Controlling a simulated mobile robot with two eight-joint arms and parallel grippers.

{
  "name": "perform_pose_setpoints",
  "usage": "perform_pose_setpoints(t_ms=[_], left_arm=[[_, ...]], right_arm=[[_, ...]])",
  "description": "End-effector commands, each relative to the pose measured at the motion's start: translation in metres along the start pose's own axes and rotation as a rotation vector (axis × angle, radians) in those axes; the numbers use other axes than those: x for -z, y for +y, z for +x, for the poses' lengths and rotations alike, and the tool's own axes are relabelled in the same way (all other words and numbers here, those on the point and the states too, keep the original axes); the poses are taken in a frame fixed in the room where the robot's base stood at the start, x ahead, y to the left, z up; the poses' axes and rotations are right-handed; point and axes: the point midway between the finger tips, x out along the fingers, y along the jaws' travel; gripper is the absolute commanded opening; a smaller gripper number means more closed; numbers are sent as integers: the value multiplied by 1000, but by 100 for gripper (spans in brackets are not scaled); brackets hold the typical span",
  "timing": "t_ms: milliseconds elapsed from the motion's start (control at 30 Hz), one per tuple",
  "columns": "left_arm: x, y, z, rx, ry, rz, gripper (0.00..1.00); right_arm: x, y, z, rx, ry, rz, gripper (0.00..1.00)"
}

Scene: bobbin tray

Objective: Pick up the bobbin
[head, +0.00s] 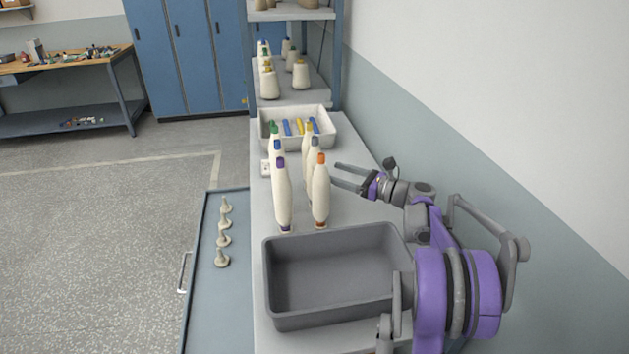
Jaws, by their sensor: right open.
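Several white bobbins with coloured tips stand upright in two rows on the bench. The nearest on the right has an orange tip; this bobbin (320,195) stands just behind the grey tray. The nearest on the left, a purple-tipped bobbin (281,200), stands beside it. My right gripper (336,174) is open, its two fingers pointing left toward the right-hand row, close to the orange-tipped bobbin. I cannot tell whether the fingers touch a bobbin. The grey tray (284,320) is empty. My left gripper is not in view.
A white bin (335,140) with coloured bobbins sits behind the rows. Shelves with cones (301,74) rise beyond it. A blue surface (215,310) with several pegs (222,258) lies at the left. The wall is close on the right. The floor at left is clear.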

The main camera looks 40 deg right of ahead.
Motion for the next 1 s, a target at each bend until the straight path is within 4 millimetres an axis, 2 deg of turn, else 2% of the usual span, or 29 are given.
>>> perform_pose_setpoints(t_ms=[167,400,633,867,1000], left_arm=[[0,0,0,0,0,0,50],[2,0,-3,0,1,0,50],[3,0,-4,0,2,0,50],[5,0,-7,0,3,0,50],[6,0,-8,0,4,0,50]], right_arm=[[2,0,13,-1,1,0,74],[2,0,50,-1,0,0,74],[5,0,68,-1,1,0,74],[10,0,102,-3,0,0,74],[11,-1,108,1,1,0,74]])
